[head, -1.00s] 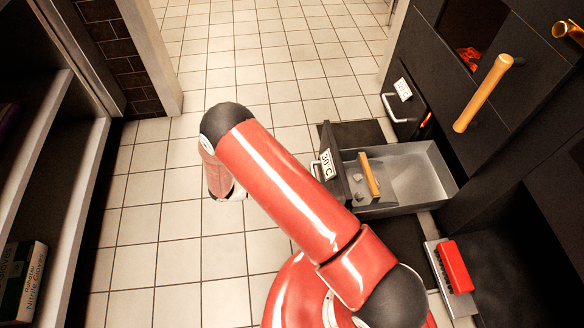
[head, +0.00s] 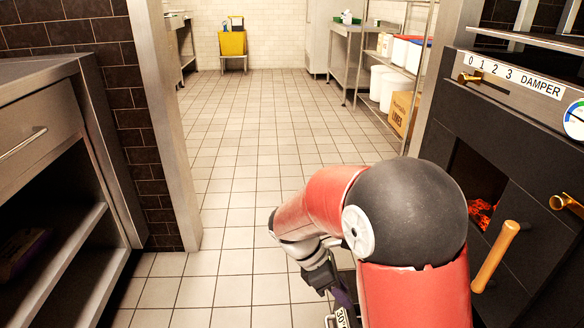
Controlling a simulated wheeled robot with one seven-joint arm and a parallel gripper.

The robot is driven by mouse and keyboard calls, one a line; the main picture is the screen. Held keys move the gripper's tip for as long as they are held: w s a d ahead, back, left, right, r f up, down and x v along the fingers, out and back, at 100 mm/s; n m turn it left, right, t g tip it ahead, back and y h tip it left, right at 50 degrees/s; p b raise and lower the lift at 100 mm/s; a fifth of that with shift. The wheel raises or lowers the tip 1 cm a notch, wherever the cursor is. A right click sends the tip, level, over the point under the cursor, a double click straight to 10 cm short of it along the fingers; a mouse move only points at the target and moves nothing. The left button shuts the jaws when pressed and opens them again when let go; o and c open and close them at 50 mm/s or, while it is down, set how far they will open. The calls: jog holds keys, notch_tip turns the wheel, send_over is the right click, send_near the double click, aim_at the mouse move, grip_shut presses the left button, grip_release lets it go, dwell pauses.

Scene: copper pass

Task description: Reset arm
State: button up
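My red arm fills the lower right of the head view, with a dark round joint in front. My gripper (head: 322,279) hangs at the end of the folded forearm, above the floor left of the oven. Its fingers are small, dark and partly hidden, so I cannot tell whether it is open or shut. I cannot tell whether the two touch.
The black oven (head: 545,150) with a wooden handle (head: 495,257) and glowing embers (head: 481,212) stands close on the right. A counter with shelves (head: 50,250) is on the left. Tiled floor (head: 245,150) runs clear through the doorway toward a yellow bucket (head: 233,43).

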jog(key=s+d+r+m+t+y+p, duration=0.2)
jog(key=s+r+m+t+y, duration=0.1)
jog(key=s+r+m, duration=0.4)
jog(key=s+d+r+m+t+y+p, duration=0.2)
jog(key=s+r+m, duration=0.5)
jog(key=r+m, duration=0.4)
jog(key=d+r+t+y, duration=0.1)
jog(key=t+y, duration=0.1)
jog(key=shift+r+m+t, duration=0.25)
jog(key=shift+m+t, duration=0.15)
jog(key=shift+s+r, duration=0.15)
jog(key=shift+s, duration=0.2)
